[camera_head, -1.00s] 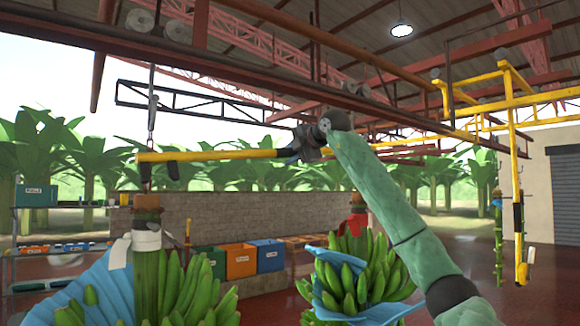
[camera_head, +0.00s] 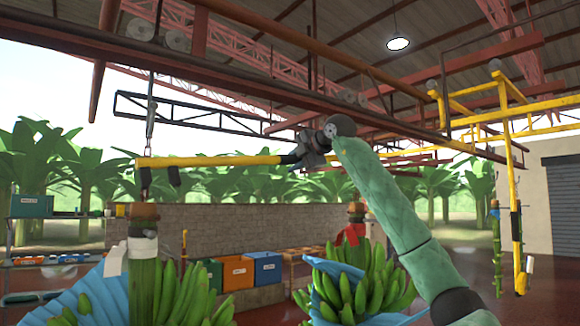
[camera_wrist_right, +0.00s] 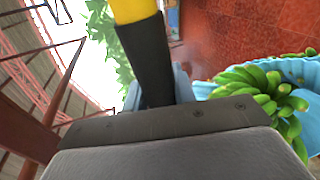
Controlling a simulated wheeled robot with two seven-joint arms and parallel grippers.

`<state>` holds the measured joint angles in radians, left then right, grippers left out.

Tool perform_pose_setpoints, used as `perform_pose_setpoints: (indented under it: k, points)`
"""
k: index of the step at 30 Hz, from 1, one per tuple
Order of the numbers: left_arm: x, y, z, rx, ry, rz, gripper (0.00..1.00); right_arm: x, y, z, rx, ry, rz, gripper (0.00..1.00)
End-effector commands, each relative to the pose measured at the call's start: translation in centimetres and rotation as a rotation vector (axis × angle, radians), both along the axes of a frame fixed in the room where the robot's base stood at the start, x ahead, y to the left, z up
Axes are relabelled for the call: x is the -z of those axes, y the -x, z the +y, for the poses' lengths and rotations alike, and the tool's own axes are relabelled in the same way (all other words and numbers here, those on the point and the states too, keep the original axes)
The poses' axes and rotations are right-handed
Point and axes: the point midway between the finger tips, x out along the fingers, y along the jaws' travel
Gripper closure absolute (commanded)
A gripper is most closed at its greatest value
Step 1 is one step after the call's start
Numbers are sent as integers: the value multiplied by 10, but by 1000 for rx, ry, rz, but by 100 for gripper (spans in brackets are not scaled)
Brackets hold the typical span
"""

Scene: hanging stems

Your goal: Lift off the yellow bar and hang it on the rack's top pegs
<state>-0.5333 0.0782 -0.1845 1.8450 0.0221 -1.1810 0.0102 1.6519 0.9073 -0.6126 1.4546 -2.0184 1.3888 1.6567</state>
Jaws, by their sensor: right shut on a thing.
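The yellow bar (camera_head: 215,161) runs almost level across the left half of the head view. Its left end is at the hanging chain (camera_head: 150,110), and short dark hooks hang under that end. My right gripper (camera_head: 300,155) is shut on the bar's black right end. In the right wrist view the yellow bar (camera_wrist_right: 135,8) and its black sleeve (camera_wrist_right: 148,60) run up from my gripper; the fingertips are mostly hidden. My left gripper is not in view.
Green banana bunches with blue covers hang at the lower left (camera_head: 170,290) and lower middle (camera_head: 365,285). Red-brown overhead beams (camera_head: 250,85) cross above the bar. Coloured crates (camera_head: 237,272) stand by a low block wall (camera_head: 270,215).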

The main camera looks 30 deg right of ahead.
Motion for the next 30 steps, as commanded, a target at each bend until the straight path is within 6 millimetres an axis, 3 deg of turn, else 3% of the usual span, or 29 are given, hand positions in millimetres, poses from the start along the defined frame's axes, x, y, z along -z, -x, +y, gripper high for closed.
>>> perform_pose_setpoints:
  k: [30]
  points:
    - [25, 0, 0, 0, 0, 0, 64, -1, 60, -4, -1, 0, -3, 100]
